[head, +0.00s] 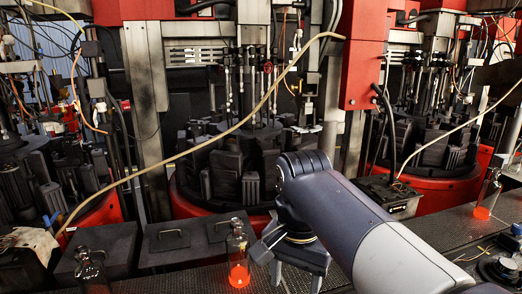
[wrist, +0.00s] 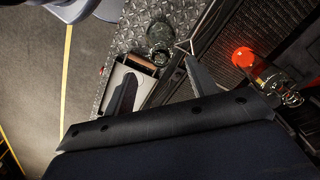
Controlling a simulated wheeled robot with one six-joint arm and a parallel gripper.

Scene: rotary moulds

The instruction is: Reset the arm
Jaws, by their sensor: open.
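My arm reaches in from the lower right of the head view. My gripper (head: 297,282) points down over the dark ledge, to the right of a glass bottle (head: 238,262) with a glowing orange base. A gap shows between its fingers and nothing is held. In the wrist view my gripper (wrist: 158,65) also shows two spread fingers. The glowing bottle (wrist: 247,58) lies to the right of the fingers there, apart from them. What is directly under the fingers in the head view is partly cut off.
Another glowing bottle (head: 484,211) stands at the right, and a dark clear bottle (head: 88,272) at the lower left. Dark lidded boxes (head: 180,240) line the ledge. Red-based rotary moulds (head: 245,165) and loose hoses stand behind. A clear glass piece (wrist: 160,38) is near the fingers.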

